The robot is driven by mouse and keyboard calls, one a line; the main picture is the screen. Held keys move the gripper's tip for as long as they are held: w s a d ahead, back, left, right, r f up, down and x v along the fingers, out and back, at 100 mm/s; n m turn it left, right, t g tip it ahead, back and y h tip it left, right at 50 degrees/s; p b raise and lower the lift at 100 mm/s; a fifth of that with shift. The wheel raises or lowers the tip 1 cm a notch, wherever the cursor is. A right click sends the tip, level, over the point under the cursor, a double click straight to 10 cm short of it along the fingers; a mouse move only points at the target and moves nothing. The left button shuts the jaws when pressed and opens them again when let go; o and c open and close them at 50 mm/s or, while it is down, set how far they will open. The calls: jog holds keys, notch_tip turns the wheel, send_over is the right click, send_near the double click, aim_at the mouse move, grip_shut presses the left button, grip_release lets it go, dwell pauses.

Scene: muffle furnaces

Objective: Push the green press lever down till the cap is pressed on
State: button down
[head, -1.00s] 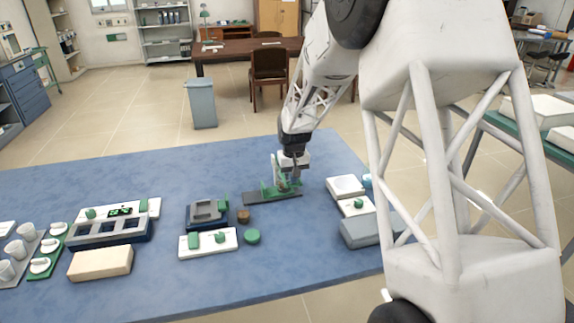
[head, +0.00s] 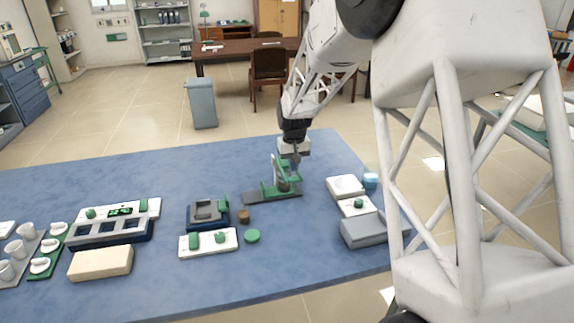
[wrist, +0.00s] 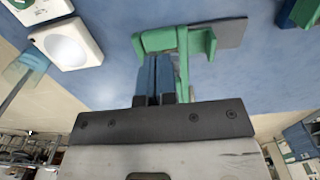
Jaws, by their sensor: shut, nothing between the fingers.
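The press (head: 268,189) stands on the blue table on a dark base plate, with green parts and a pale upright section. Its green lever (head: 284,158) shows at the top of the press, right beside my fingers. My gripper (head: 295,162) is shut and empty, pointing down at the upper right of the press. In the wrist view my closed fingers (wrist: 155,60) are next to a long green part of the press (wrist: 183,65). I cannot tell whether they touch it. The cap cannot be made out, and the lever's exact angle is unclear.
White devices (head: 346,186) and a grey box (head: 370,230) stand right of the press. Left of it are a small brown round piece (head: 243,216), a green disc (head: 252,236), a dark blue device (head: 207,214) and a white panel (head: 209,243). The table behind the press is clear.

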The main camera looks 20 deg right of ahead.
jog(key=shift+r, duration=1.9)
jog(key=shift+s, duration=0.1)
jog(key=shift+s+r, duration=0.15)
jog(key=shift+r, duration=0.1)
jog(key=s+a+r, duration=0.1)
jog(key=s+r, duration=0.3)
jog(key=s, duration=0.3)
jog(key=s+a+r+t, duration=0.1)
jog(key=s+r, duration=0.2)
jog(key=s, duration=0.5)
jog(key=s+a+r, duration=0.1)
jog(key=s+r, duration=0.3)
jog(key=s, duration=0.3)
jog(key=s+a+f+t, duration=0.1)
jog(key=s+a, duration=0.1)
jog(key=s, duration=2)
jog(key=shift+s+t, duration=0.25)
jog(key=shift+t, duration=0.05)
